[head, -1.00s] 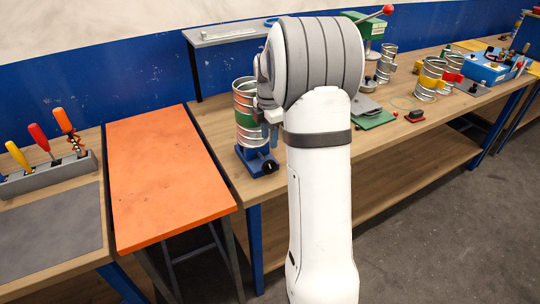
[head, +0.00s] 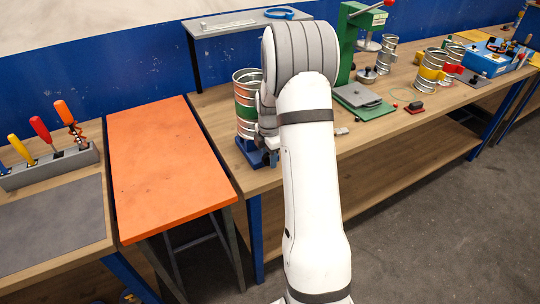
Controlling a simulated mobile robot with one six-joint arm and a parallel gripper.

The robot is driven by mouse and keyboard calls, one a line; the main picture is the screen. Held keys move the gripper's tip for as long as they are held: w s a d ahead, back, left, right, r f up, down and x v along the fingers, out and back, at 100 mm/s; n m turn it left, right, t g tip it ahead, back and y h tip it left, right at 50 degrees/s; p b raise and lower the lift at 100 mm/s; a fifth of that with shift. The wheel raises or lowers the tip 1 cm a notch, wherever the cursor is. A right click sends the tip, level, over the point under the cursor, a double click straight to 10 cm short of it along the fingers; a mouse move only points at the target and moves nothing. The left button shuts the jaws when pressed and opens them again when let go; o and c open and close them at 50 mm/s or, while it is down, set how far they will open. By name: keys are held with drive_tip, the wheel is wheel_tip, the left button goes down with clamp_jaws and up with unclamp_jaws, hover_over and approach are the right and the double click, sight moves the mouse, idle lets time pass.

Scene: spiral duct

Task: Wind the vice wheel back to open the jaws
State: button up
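The vice is a small blue fixture (head: 248,151) near the front left corner of the wooden bench. A spiral metal duct piece (head: 245,85) with a green band stands upright in it. The vice's wheel and jaws are mostly hidden behind my arm.
An orange table (head: 165,170) stands left of the bench. A grey rack (head: 55,165) holds several screwdrivers at the left. A green lever press (head: 355,40), a grey plate on a green base (head: 360,98) and more duct pieces (head: 430,67) stand to the right.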

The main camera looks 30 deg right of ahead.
clamp_jaws()
drive_tip(key=shift+b, duration=0.3)
drive_tip(key=h+b, duration=0.1)
drive_tip(key=b, duration=0.1)
drive_tip(key=h+b, duration=0.1)
drive_tip(key=h, duration=0.1)
drive_tip(key=h+b, duration=0.1)
drive_tip(key=b, duration=0.1)
drive_tip(key=shift+w+a+f+h+b, duration=0.1)
drive_tip(key=shift+a+f+h+b, duration=0.2)
drive_tip(key=shift+a+f, duration=0.05)
drive_tip(key=h+b, duration=0.2)
drive_tip(key=b, duration=0.1)
drive_tip(key=h+b, duration=0.2)
drive_tip(key=b, duration=0.1)
drive_tip(key=shift+a+f+h, duration=0.15)
drive_tip(key=shift+a+h, duration=0.05)
drive_tip(key=shift+h, duration=0.1)
drive_tip(key=h+b, duration=0.3)
drive_tip(key=h, duration=0.1)
drive_tip(key=shift+a+f+t+b, duration=0.1)
drive_tip(key=shift+t+b, duration=0.2)
drive_tip(key=shift+t, duration=0.1)
drive_tip(key=shift+h+b, duration=0.8)
drive_tip(key=shift+h, duration=0.9)
